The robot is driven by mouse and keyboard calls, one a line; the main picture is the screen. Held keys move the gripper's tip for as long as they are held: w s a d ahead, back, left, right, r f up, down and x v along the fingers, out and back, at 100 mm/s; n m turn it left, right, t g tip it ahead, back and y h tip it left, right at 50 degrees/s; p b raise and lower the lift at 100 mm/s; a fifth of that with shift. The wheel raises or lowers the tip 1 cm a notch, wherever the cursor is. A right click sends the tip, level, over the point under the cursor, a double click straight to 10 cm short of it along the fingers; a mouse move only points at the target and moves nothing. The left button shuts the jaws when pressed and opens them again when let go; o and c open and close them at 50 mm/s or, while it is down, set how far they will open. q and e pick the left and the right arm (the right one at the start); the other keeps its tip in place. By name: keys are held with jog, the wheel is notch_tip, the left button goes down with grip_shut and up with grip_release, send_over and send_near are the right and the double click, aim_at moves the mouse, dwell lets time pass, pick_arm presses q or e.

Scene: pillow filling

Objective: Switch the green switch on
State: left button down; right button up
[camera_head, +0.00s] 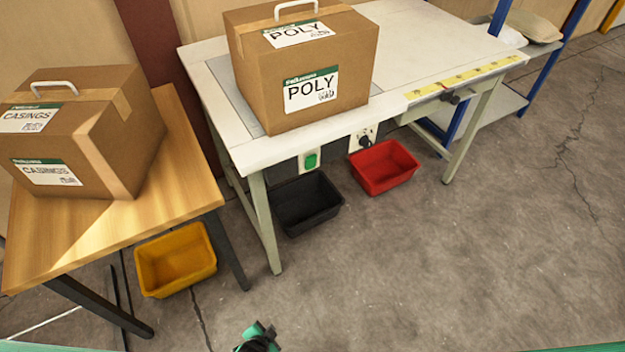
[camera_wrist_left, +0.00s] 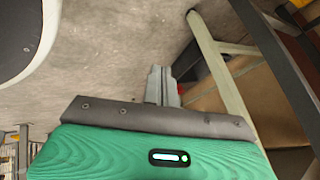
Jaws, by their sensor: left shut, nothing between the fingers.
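The green switch (camera_head: 311,161) sits on a small white plate under the front edge of the white workbench (camera_head: 410,55). I cannot tell from here whether it is on or off. My left gripper (camera_head: 260,336) shows at the bottom of the head view, low and in front of the bench, well apart from the switch. In the left wrist view its grey fingers (camera_wrist_left: 162,84) are shut and empty, over the floor near a bench leg. The switch does not show in the left wrist view. My right gripper is not in view.
A dark knob (camera_head: 365,140) is right of the switch. A black bin (camera_head: 307,204), a red bin (camera_head: 384,167) and a yellow bin (camera_head: 175,262) stand below. The POLY box (camera_head: 300,65) is on the bench, the CASINGS box (camera_head: 80,130) on the wooden table (camera_head: 150,210). Floor at right is clear.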

aim_at(311, 162)
pick_arm(q)
jog(key=w+d+r+m+t+h+b, duration=0.2)
jog(key=w+d+r+m+t+b, duration=0.45)
jog(key=w+r, duration=0.9)
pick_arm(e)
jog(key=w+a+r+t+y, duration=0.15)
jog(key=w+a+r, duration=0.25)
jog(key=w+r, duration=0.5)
pick_arm(q)
jog(key=w+d+r+m+t+b, duration=0.1)
jog(key=d+r+m+b, duration=0.1)
jog(key=r, duration=0.5)
jog(key=w+d+r+m+t+h+b, duration=0.1)
jog(key=d+r+m+t+b, duration=0.1)
jog(key=r, duration=0.5)
jog(key=w+d+r+m+t+b, duration=0.2)
jog(key=r+b, duration=0.1)
jog(key=r, duration=0.4)
jog(key=shift+r+b, duration=0.4)
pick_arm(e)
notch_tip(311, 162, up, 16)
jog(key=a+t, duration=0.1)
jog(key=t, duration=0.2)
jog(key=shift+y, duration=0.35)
pick_arm(q)
jog(key=shift+d, duration=0.1)
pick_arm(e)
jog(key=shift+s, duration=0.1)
